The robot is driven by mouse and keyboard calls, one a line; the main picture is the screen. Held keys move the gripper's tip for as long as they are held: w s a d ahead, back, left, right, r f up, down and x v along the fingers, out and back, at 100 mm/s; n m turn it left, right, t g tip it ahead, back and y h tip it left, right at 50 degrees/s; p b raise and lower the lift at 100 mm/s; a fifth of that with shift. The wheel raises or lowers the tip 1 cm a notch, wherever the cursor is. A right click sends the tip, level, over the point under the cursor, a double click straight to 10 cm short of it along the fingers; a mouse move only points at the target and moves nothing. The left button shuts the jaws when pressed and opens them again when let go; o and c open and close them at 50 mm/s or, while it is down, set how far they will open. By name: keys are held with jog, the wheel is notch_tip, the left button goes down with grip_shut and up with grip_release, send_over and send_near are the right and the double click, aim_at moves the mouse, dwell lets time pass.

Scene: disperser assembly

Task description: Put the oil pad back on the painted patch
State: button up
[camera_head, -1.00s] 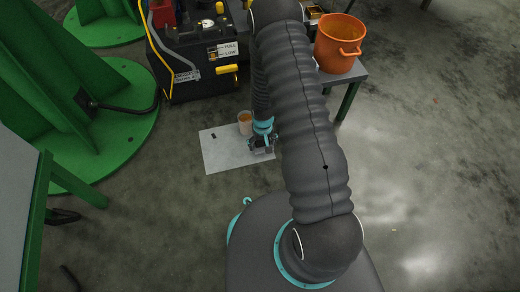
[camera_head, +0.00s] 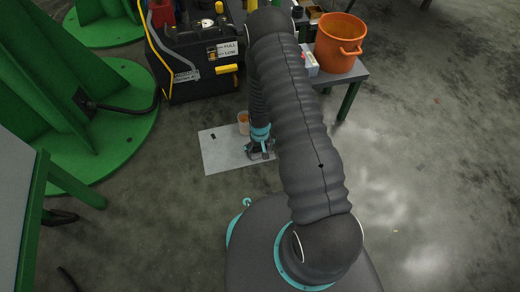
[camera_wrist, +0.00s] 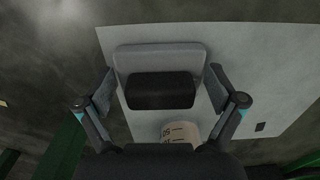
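The painted patch (camera_head: 222,160) is a pale rectangle on the concrete floor. It also shows in the wrist view (camera_wrist: 285,60). My gripper (camera_head: 260,152) is low over the patch's right part. In the wrist view its two fingers (camera_wrist: 160,90) stand wide apart. Between them is a grey pad (camera_wrist: 160,55) with a dark block (camera_wrist: 160,91) on it, which I take for the oil pad. Gaps show between the fingers and the dark block. The pad overlaps the patch's edge area in that view; whether it touches the floor I cannot tell.
A marked beaker (camera_wrist: 180,132) with amber contents stands on the patch close to my gripper, also visible in the head view (camera_head: 243,119). A small dark item (camera_head: 213,136) lies on the patch. A black machine (camera_head: 195,65) stands behind. An orange pot (camera_head: 338,42) sits on a table at right.

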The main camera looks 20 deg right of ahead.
jog(key=shift+r, duration=0.1)
jog(key=s+r+t+p, duration=0.2)
jog(key=s+r+t, duration=0.1)
jog(key=r, duration=3.9)
jog(key=s+r+t, duration=0.2)
jog(key=s+r, duration=1.4)
jog(key=s, duration=0.3)
jog(key=shift+s+t, duration=0.3)
jog(key=shift+s, duration=0.05)
notch_tip(320, 180, up, 6)
jog(key=p, duration=0.6)
